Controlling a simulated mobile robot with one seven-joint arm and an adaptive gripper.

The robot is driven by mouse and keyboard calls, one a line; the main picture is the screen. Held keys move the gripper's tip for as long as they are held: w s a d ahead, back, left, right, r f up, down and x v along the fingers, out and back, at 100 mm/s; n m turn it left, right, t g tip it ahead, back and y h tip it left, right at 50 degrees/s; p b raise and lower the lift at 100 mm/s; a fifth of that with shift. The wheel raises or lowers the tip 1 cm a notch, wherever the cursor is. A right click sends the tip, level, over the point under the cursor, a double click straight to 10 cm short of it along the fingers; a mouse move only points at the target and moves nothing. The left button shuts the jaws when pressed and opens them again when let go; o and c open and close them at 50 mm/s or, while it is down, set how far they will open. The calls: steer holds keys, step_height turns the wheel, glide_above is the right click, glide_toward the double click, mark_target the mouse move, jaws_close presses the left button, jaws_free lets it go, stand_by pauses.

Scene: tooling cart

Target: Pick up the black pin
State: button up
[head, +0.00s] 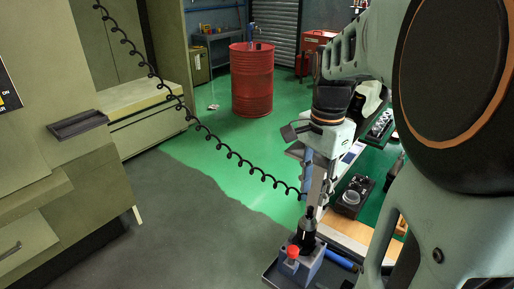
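A black pin-like piece (306,232) stands upright at the cart's near left corner. It is at a grey block (307,264) with a red knob (292,252) on its front. My arm comes in from the right, and its wrist hangs above and behind the black piece in the picture. My gripper (309,185) is at the end of this wrist, small in the view and hard to make out against the cart. I cannot tell whether its fingers are apart or whether it touches the black piece.
The cart top carries a dark tray (352,196) of small parts and a blue cylindrical tool (341,260). A black coiled cable (215,138) hangs across the view. A red barrel (252,82) stands on the green floor behind. A beige machine (60,170) fills the left.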

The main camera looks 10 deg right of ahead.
mark_target(311, 207)
step_height(311, 207, down, 7)
steer(key=shift+r+p, duration=0.1)
steer(key=shift+p, duration=0.3)
jaws_close()
